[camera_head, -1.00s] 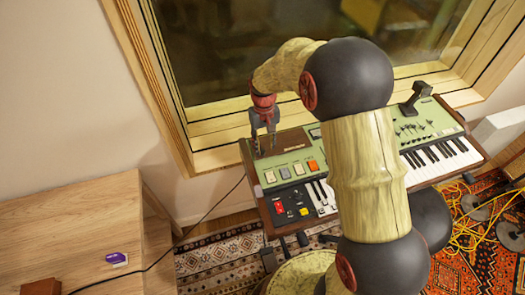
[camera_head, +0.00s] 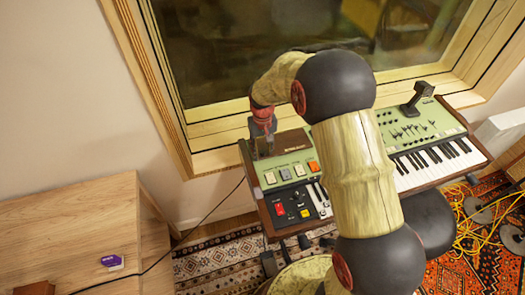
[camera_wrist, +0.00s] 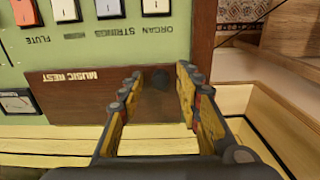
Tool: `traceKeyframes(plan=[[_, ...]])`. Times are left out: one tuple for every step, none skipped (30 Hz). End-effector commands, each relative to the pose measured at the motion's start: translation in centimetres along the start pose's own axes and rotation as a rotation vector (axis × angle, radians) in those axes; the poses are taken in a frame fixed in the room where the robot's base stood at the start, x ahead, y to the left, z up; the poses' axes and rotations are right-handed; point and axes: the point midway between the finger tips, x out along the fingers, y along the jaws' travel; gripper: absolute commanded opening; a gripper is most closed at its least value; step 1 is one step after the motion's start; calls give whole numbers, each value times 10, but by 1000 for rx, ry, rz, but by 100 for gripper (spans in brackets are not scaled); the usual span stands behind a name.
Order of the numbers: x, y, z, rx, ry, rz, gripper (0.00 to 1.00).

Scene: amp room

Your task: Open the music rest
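The music rest is a flat brown panel (camera_head: 292,141) at the back left of the green keyboard's top. In the wrist view it is a brown panel (camera_wrist: 85,98) with "MUSIC REST" upside down, lying flat against the green surface. My gripper (camera_head: 262,154) points down at the panel's left end. In the wrist view my gripper (camera_wrist: 160,76) is open, its two fingers spread over the panel's end with a dark patch between them. Nothing is held. I cannot tell whether the fingertips touch the panel.
The keyboard (camera_head: 438,127) stands below a wood-framed window (camera_head: 230,60). Coloured switches (camera_head: 285,173) sit just in front of the panel. A wooden desk (camera_head: 70,230) with a small purple box (camera_head: 112,262) is at left. A cable runs between desk and keyboard.

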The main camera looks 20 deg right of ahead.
Motion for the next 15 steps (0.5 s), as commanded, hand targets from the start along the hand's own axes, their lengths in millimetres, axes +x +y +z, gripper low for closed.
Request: traceKeyframes(plan=[[-1, 0, 0, 0, 0, 0, 34], [-1, 0, 0, 0, 0, 0, 34], [-1, 0, 0, 0, 0, 0, 33], [-1, 0, 0, 0, 0, 0, 32], [-1, 0, 0, 0, 0, 0, 30], [-1, 0, 0, 0, 0, 0, 28], [-1, 0, 0, 0, 0, 0, 26], [-1, 0, 0, 0, 0, 0, 24], [-1, 0, 0, 0, 0, 0, 22], [-1, 0, 0, 0, 0, 0, 20], [-1, 0, 0, 0, 0, 0, 18], [-1, 0, 0, 0, 0, 0, 16], [-1, 0, 0, 0, 0, 0, 14], [-1, 0, 0, 0, 0, 0, 13], [-1, 0, 0, 0, 0, 0, 11]])
